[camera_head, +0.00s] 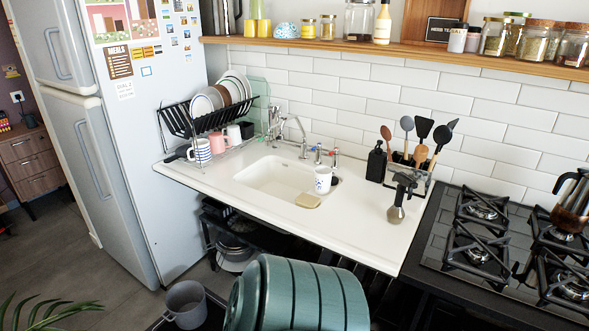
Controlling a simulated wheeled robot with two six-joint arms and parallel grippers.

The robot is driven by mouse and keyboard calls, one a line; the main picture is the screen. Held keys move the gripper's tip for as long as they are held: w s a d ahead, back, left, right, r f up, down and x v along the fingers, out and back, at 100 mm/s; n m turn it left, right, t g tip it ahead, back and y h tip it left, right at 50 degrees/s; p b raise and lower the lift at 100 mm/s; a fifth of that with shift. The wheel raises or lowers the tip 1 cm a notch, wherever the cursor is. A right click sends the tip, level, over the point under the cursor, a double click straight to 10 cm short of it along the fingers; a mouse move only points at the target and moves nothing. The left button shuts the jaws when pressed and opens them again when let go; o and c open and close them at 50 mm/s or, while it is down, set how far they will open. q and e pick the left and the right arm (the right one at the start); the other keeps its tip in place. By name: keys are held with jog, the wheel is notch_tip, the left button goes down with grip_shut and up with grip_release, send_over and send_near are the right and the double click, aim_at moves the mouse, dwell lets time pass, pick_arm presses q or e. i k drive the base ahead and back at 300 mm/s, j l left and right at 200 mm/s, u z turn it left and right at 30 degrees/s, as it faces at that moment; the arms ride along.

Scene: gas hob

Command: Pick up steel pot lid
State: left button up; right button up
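I cannot make out a steel pot lid for certain. Some metal cookware (236,254) sits on a dark low shelf under the counter, but it is too small and shaded to tell whether a lid is among it. A shiny moka pot (575,203) stands on the gas hob at the right edge, partly cut off by the frame. Neither of my grippers is in view.
The white counter (362,221) holds a sink (275,176), dish rack and utensils. The black hob (440,232) is at right. A large teal ribbed object (300,295) fills the bottom middle. A grey cup (185,303) stands low at left.

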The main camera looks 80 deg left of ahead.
aim_at(237, 223)
jog(key=u, duration=3.15)
jog(key=i+j+z, duration=0.1)
jog(key=z, duration=0.3)
jog(key=i+j+z, duration=0.2)
jog(key=z, duration=0.15)
jog(key=i+j+z, duration=0.15)
jog(key=z, duration=0.25)
